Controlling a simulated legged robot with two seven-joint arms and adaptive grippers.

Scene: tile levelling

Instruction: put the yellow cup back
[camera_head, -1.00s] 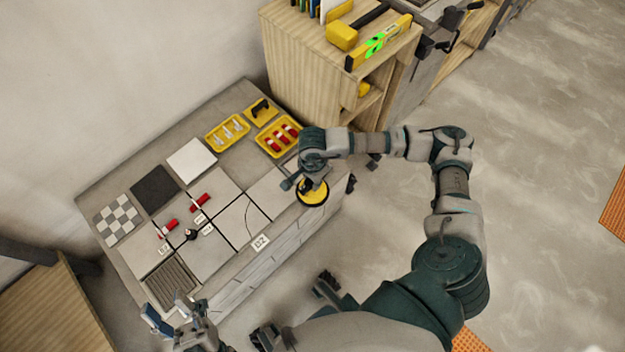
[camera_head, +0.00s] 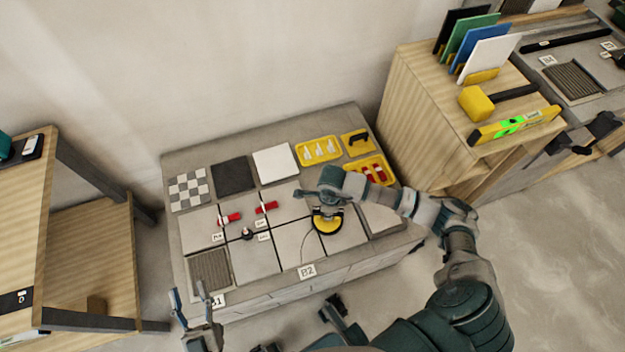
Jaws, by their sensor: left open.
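The yellow cup (camera_head: 327,223), a round yellow disc with a dark top, is over a pale tile of the low tiled bench (camera_head: 175,235). My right gripper (camera_head: 325,200) is directly above it and appears shut on its top; the arm hides part of the grip. I cannot tell whether the disc touches the tile. My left gripper (camera_head: 197,308) is open and empty at the bench's front left corner, with its fingers pointing up.
Red-handled tools (camera_head: 266,208) lie on the tiles left of the cup. At the back right are a yellow tray (camera_head: 300,153) of pale pieces, a yellow piece with a black handle (camera_head: 357,141) and a tray of red items (camera_head: 381,164). A wooden cabinet (camera_head: 410,95) stands right.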

